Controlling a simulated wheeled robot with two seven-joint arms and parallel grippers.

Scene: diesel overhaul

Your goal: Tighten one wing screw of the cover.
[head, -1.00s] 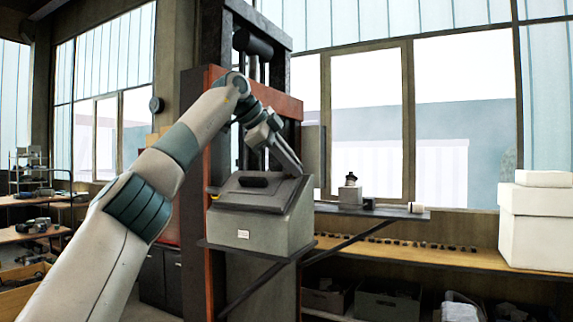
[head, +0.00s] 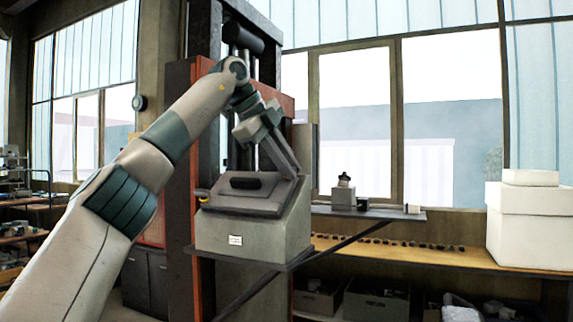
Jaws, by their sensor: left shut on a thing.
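The cover (head: 232,201), a dark grey lid with a black handle (head: 245,183) on top, sits on a light grey housing (head: 240,232). My left gripper (head: 294,173) reaches down from the upper left to the cover's right rear edge. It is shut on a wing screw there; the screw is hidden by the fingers. My right gripper is not in view.
The housing stands on a dark bracket shelf (head: 275,265) by a red and black column (head: 178,150). To the right, a narrow shelf (head: 385,213) holds small parts, above a wooden bench (head: 400,256) with several dark pieces. White boxes (head: 530,225) stand far right.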

